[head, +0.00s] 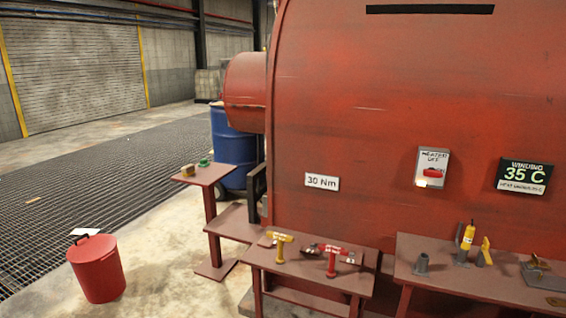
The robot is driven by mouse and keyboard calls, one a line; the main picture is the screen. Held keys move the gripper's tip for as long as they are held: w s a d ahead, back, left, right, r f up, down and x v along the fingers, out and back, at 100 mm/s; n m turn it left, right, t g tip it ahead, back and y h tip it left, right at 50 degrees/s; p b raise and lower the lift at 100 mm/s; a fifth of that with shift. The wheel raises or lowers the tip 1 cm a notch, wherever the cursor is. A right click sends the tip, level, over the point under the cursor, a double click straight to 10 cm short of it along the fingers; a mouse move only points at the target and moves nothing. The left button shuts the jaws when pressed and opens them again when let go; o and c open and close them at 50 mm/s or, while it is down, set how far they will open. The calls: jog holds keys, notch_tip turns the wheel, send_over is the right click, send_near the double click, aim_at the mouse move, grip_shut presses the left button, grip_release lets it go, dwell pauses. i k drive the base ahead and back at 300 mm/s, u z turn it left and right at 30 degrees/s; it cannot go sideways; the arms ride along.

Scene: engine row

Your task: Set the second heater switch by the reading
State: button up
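One heater switch (432,168) shows in the head view, a pale plate on the big red machine housing. Its upper lettering seems to read "HEATER OFF". A red handle (433,173) lies roughly level on it, and a small glowing spot shows at its lower left. No other heater switch is in view. My gripper is not in view.
A "30 Nm" plate (322,182) is on the housing (400,90). Low tables with yellow and red T-handled tools (332,258) and a yellow tool (467,237) stand in front. A red bucket (97,268), a small stand (203,175) and a blue drum (232,150) are left. Floor grating beyond looks mostly clear.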

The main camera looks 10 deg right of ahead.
aim_at(430, 172)
jog(key=z, duration=0.9)
jog(key=k, duration=0.55)
jog(key=z, duration=0.25)
jog(key=i, duration=0.5)
jog(key=z, duration=0.05)
